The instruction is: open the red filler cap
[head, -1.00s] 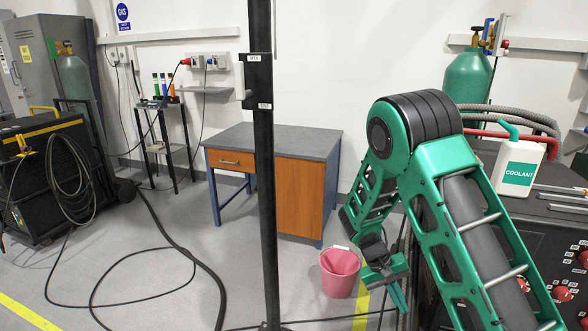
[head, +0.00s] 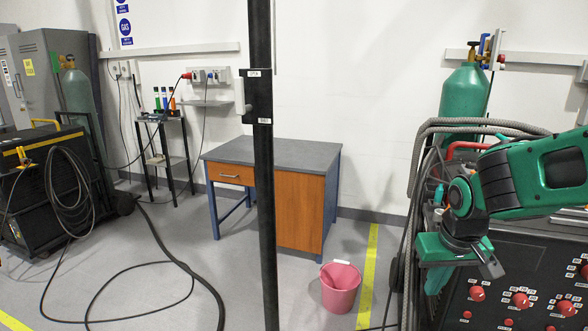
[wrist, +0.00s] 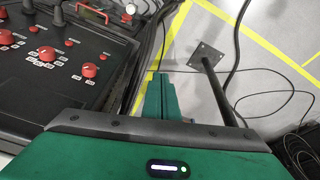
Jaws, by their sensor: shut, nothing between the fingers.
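No red filler cap can be told for sure in either view. The black machine with red knobs (head: 478,293) stands at the right in the head view, and its panel of red knobs (wrist: 88,70) fills the upper left of the wrist view. My gripper (head: 435,288) hangs beside the machine's left front edge in the head view, fingers down. In the wrist view my gripper (wrist: 158,80) shows its green fingers together and empty, over the floor just right of the panel. My arm hides much of the machine's top.
A green gas cylinder (head: 464,98) and grey hoses (head: 425,150) are behind the machine. A black post (head: 263,180) stands in front of a desk (head: 300,200). A pink bucket (head: 340,287) is on the floor left of my gripper. Cables cross the floor.

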